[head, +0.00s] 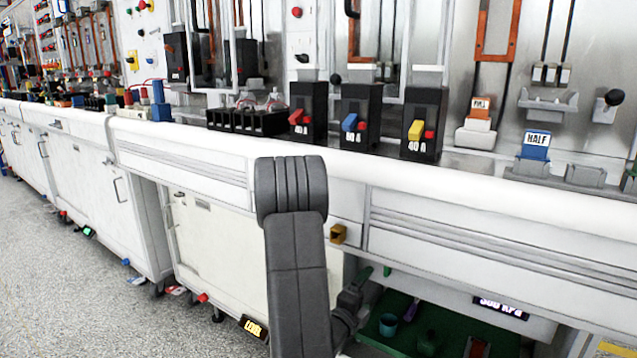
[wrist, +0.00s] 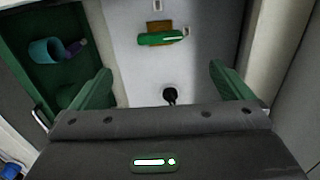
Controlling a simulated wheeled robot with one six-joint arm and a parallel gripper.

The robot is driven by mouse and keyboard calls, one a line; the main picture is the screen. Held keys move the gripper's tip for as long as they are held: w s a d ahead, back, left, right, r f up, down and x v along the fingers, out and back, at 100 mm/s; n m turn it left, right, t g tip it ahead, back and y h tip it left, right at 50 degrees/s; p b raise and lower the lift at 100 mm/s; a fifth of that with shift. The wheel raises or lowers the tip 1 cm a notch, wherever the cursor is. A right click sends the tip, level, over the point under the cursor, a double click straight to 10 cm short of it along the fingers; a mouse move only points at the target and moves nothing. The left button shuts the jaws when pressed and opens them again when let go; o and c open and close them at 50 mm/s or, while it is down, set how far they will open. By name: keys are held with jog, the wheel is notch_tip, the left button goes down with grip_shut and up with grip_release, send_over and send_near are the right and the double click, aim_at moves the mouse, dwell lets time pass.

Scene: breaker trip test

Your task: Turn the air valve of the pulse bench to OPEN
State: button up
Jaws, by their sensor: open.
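The air valve shows in the wrist view as a green lever handle (wrist: 160,38) on a brass-coloured body (wrist: 158,27), set on a pale panel. The handle lies nearly crosswise in the picture, with a small white mark at its right end. My gripper (wrist: 160,70) is open, its two green fingers wide apart below the handle in the picture. Nothing is between the fingers in contact with them.
A black knob (wrist: 170,95) shows on the pale panel, near my gripper's palm. A green tray (wrist: 17,22) with a teal cup (wrist: 45,51) lies to the left. In the head view a pressure display (head: 500,307) sits under the worktop (head: 240,140), with several breakers above.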

jog(key=w+d+n+b, duration=0.1)
jog(key=w+d+n, duration=0.3)
jog(key=n, duration=0.5)
jog(key=w+d+n+b, duration=0.1)
jog(key=w+d+n, duration=0.2)
jog(key=w+n, duration=0.4)
jog(key=shift+w+d+n, duration=0.2)
jog(key=shift+d+n, duration=0.2)
jog(key=shift+n, duration=0.7)
dwell(0.5)
